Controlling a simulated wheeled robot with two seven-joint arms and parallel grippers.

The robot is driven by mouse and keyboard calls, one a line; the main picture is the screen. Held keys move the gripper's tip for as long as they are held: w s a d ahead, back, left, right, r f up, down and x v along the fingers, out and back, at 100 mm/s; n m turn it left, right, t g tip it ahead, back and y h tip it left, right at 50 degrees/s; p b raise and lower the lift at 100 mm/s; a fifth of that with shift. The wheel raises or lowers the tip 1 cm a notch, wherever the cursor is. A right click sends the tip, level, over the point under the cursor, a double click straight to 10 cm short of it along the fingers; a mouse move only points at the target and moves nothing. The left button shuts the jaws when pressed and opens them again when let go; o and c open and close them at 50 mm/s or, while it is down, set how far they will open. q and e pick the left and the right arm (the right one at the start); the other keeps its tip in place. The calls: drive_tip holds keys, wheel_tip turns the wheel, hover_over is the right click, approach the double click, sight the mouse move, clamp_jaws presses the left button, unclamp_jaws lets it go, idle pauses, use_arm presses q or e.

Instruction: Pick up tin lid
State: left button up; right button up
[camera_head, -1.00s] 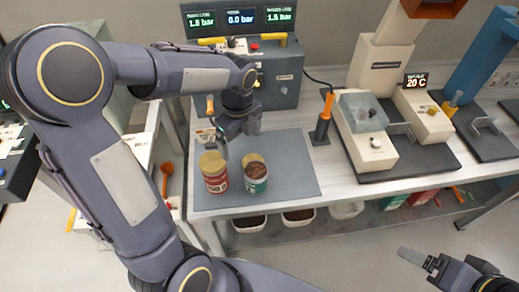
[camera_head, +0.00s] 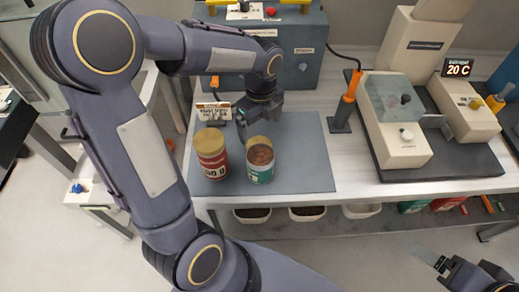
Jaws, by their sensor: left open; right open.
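A green-and-white tin (camera_head: 260,174) stands on the grey mat, its brown contents (camera_head: 261,156) showing. A gold tin lid (camera_head: 258,142) shows at its back rim; whether it is fixed to the tin I cannot tell. A red-and-white tin (camera_head: 212,163) with a gold top stands just left of it. My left gripper (camera_head: 258,126) is open, just behind and above the green tin's lid, with its fingers apart to left and right. Whether a finger touches the lid is unclear. My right gripper (camera_head: 432,259) is open and empty at the lower right, away from the bench.
The grey mat (camera_head: 310,165) is clear right of the tins. A small sign (camera_head: 213,111) stands behind the red tin. An orange-handled tool (camera_head: 350,90) stands upright right of the mat, beside a beige device (camera_head: 402,151). Bins (camera_head: 306,213) sit on a lower shelf.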

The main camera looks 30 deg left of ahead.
sight(258, 140)
use_arm(q)
drive_tip(key=f, duration=0.7)
drive_tip(key=shift+s+a+f, duration=0.1)
drive_tip(key=shift+a+f, duration=0.05)
drive_tip(key=shift+a, duration=0.25)
drive_tip(key=c, duration=1.1)
